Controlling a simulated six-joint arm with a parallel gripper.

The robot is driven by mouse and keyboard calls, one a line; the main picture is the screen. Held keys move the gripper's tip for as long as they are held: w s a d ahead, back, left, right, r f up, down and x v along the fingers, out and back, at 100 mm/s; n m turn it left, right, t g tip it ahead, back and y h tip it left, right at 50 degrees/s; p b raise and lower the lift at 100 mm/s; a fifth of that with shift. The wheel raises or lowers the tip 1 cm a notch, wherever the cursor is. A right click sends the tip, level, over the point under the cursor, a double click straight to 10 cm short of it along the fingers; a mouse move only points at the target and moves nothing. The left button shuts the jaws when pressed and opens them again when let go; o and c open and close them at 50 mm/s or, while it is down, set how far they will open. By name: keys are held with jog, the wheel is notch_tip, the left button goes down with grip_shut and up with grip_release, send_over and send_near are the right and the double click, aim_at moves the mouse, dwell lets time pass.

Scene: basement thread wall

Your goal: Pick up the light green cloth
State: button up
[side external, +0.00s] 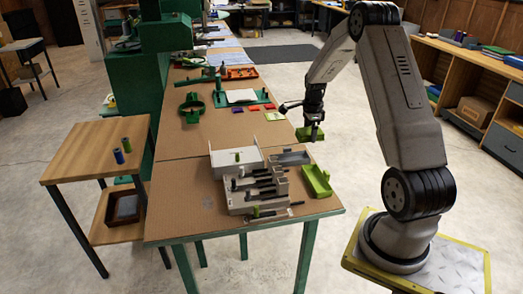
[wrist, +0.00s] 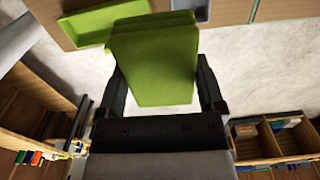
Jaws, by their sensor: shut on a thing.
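The light green cloth (side external: 310,134) is between the jaws of my gripper (side external: 313,122), just off the table's right edge. In the wrist view the cloth (wrist: 155,65) looks like a folded, layered slab and fills the space between the two dark fingers. My gripper (wrist: 161,85) is shut on it, with a finger at each side. The floor shows beyond the cloth, and the cloth looks clear of the table.
The long brown table (side external: 190,153) carries a grey rack of tools (side external: 235,200), a green tray (side external: 317,181) and small coloured squares (side external: 255,108). A wooden side table (side external: 75,160) stands left. Shelves (side external: 470,75) line the right wall.

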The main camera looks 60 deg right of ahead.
dwell(0.5)
jog(key=o, duration=0.5)
jog(key=shift+c, duration=0.2)
jog(key=c, duration=0.3)
jog(key=shift+w+a, duration=0.3)
jog(key=shift+c, duration=0.2)
jog(key=w+a+f+n, duration=0.1)
jog(key=w+a, duration=0.3)
jog(key=a, duration=0.1)
jog(key=w+a+n, duration=0.2)
jog(key=w+a, duration=0.2)
jog(key=a, duration=0.2)
jog(key=w+a+f+n, duration=0.1)
jog(key=w+a, duration=0.2)
jog(key=a, duration=0.2)
jog(key=shift+w+a+f+n, duration=0.3)
jog(key=shift+w+a+n, duration=0.1)
jog(key=w+a+f+n, duration=0.1)
jog(key=w+a+n, duration=0.1)
jog(key=a, duration=0.7)
jog(key=w+a+f+n, duration=0.1)
jog(key=a+n, duration=0.1)
jog(key=a, duration=0.7)
jog(key=shift+w+a+f, duration=0.2)
jog(key=shift+w+a, duration=0.1)
jog(key=shift+w, duration=0.1)
